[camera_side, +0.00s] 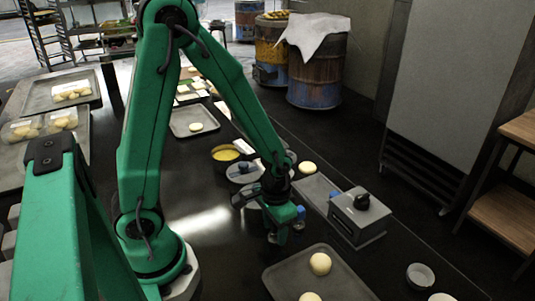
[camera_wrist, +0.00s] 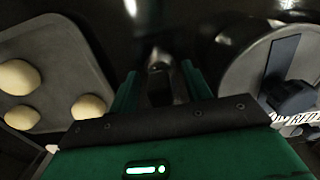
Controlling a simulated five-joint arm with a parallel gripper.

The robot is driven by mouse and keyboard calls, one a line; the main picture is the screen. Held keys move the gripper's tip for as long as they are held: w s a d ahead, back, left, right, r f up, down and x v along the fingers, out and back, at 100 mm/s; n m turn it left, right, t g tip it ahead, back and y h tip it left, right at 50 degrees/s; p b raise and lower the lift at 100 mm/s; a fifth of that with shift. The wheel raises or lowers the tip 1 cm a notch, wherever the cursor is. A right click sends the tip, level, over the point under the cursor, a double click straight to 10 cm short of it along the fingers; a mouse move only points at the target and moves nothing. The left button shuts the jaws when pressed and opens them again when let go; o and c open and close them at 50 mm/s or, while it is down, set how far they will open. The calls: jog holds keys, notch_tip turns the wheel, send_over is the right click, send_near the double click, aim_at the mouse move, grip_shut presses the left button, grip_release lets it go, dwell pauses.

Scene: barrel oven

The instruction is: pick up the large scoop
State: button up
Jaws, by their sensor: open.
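My gripper (camera_side: 285,232) is low over the dark worktop, between the round metal pan and the front tray, in the side view. In the wrist view its two green fingers (camera_wrist: 163,88) stand apart. A dark, partly shiny metal piece (camera_wrist: 158,66) shows between the fingers. It may be part of the large scoop, but its shape is mostly hidden and I cannot tell whether it touches a finger. I cannot make out the scoop clearly in the side view, where my arm and gripper cover that area.
A tray (camera_side: 283,272) with pale dough balls (camera_side: 320,264) lies close in front of my gripper. A metal box (camera_side: 357,228) with a black knob stands to the right. A round metal pan (camera_wrist: 235,75) is at the right in the wrist view. A bowl of yellow filling (camera_side: 226,154) is behind.

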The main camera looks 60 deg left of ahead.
jog(key=shift+c, duration=0.2)
jog(key=c, duration=1)
jog(key=shift+r, duration=0.15)
grip_shut()
jog(key=shift+r, duration=1.95)
jog(key=s+d+r, duration=0.6)
jog(key=d+r, duration=0.1)
jog(key=d, duration=0.2)
jog(key=shift+s+d, duration=0.3)
jog(key=shift+s, duration=0.05)
jog(key=shift+w, duration=0.1)
